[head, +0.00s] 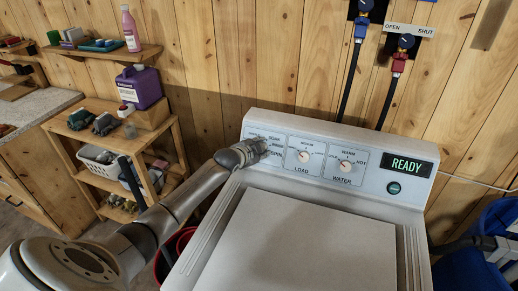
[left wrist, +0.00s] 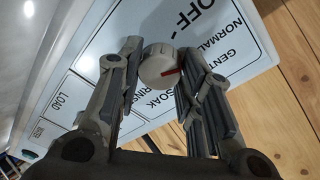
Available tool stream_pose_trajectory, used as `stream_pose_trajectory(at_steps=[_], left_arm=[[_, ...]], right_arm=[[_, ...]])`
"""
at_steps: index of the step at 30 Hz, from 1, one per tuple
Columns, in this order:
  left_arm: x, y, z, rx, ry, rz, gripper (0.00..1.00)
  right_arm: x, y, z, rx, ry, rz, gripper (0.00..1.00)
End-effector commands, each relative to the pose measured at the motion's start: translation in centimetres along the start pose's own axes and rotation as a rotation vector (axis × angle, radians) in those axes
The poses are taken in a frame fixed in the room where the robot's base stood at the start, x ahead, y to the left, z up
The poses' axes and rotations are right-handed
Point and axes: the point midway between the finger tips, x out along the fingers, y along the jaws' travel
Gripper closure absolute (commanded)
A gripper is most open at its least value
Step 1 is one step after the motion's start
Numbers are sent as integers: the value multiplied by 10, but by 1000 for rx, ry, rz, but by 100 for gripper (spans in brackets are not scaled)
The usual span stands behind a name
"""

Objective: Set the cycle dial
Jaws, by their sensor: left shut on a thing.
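The washer's control panel (head: 375,171) has three dials and a green READY display (head: 407,165). The cycle dial (left wrist: 160,68) is a round pale knob with a red mark, clear in the left wrist view. Its mark points toward the right finger, on the GENTLE side; the exact label it meets I cannot tell. My left gripper (left wrist: 155,82) is shut on the cycle dial, one finger on each side. In the head view my left gripper (head: 250,152) hides the dial, with SOAK, RINSE and SPIN showing beside it. My right gripper (head: 450,246) seems to show at the right edge.
The load dial (head: 304,156) and water dial (head: 345,165) sit right of the cycle dial. A round button (head: 394,188) is below the display. The washer lid (head: 310,240) is flat and clear. A wooden shelf (head: 160,135) stands left, a blue bin (head: 465,272) right.

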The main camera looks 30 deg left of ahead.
Motion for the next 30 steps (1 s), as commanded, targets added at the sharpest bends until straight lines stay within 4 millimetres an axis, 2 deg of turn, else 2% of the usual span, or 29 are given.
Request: stream_pose_trajectory(at_steps=[2,3,7,20,26,30], left_arm=[[0,0,0,-1,0,1,90],[0,0,0,-1,1,0,61],[0,0,0,-1,1,0,44],[-4,0,0,-1,0,0,44],[-26,0,0,1,1,0,44],[-47,0,1,0,1,0,44]], right_arm=[[0,0,0,0,0,0,100],[0,0,0,0,0,0,100],[0,0,0,0,0,0,100],[0,3,1,-1,-1,4,100],[0,2,1,0,-1,2,100],[0,1,1,0,-1,1,100]])
